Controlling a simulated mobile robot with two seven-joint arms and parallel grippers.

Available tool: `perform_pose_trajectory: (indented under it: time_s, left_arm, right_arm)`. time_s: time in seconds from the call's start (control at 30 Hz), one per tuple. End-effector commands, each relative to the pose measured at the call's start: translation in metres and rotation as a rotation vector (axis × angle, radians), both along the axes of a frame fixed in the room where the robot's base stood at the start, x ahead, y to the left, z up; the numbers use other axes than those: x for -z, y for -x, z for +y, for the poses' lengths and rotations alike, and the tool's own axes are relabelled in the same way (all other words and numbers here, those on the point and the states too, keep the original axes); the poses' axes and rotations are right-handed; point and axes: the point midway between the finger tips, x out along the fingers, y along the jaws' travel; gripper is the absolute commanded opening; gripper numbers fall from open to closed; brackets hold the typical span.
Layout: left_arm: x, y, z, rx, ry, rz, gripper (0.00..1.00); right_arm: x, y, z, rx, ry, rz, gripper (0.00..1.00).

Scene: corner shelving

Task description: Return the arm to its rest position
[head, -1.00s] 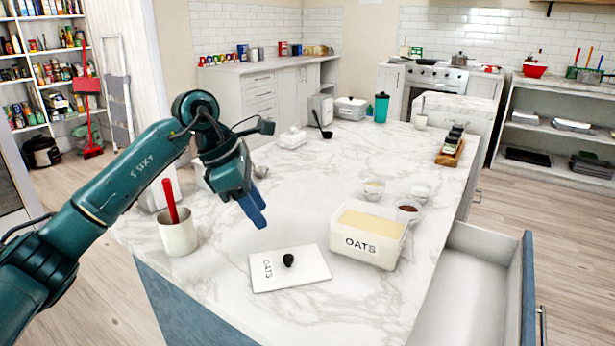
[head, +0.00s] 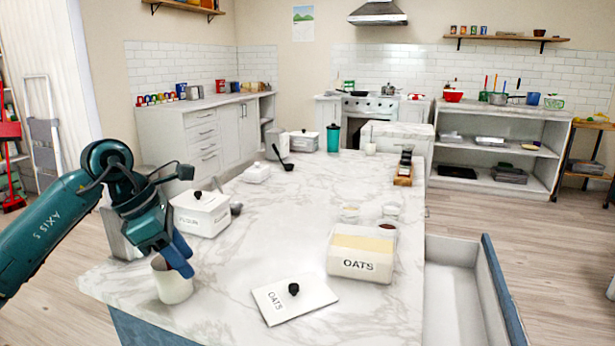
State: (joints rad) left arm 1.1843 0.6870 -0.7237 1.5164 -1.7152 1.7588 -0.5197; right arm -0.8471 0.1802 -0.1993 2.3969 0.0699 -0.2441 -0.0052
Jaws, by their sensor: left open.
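My left arm comes in from the left. Its gripper (head: 181,258) has blue fingers, pointing down, and is open with nothing seen between them. It shows in front of the top of a beige cup (head: 174,287) at the counter's left side; I cannot tell whether they touch. My right gripper is not in view.
A lidded white container (head: 201,218) stands just right of my left gripper, with a metal scoop beside it. Small bowls (head: 390,211) stand behind the oats. An open drawer (head: 453,295) juts out at the right. The counter's middle is clear.

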Motion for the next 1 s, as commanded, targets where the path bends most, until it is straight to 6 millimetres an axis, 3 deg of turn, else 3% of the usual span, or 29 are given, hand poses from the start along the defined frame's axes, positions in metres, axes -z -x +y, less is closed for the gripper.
perform_pose_trajectory:
  time_s: [0.07,0.2,0.4,0.53,0.63,0.77,0.87,1.0]
  left_arm:
    - [0.004,0.001,-0.004,0.007,0.012,0.006,0.42]
    - [0.033,0.022,-0.055,0.059,0.205,0.069,0.42]
    - [0.057,0.065,-0.126,0.08,0.551,0.209,0.42]
    - [0.058,0.104,-0.169,0.033,0.86,0.369,0.42]
    - [0.047,0.131,-0.192,-0.062,1.138,0.539,0.42]
    - [0.031,0.149,-0.196,-0.265,1.481,0.788,0.42]
    - [0.027,0.153,-0.183,-0.475,1.715,0.997,0.42]
    - [0.045,0.152,-0.15,-0.842,1.987,1.298,0.42]
  right_arm:
    - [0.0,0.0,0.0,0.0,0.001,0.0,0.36]
    - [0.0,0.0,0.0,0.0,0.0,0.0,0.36]
    - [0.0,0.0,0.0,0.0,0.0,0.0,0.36]
    - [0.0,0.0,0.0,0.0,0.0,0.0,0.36]
    - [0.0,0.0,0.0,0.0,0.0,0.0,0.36]
    - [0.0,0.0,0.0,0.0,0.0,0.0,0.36]
    - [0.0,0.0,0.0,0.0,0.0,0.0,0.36]
    - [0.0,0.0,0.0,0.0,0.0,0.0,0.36]
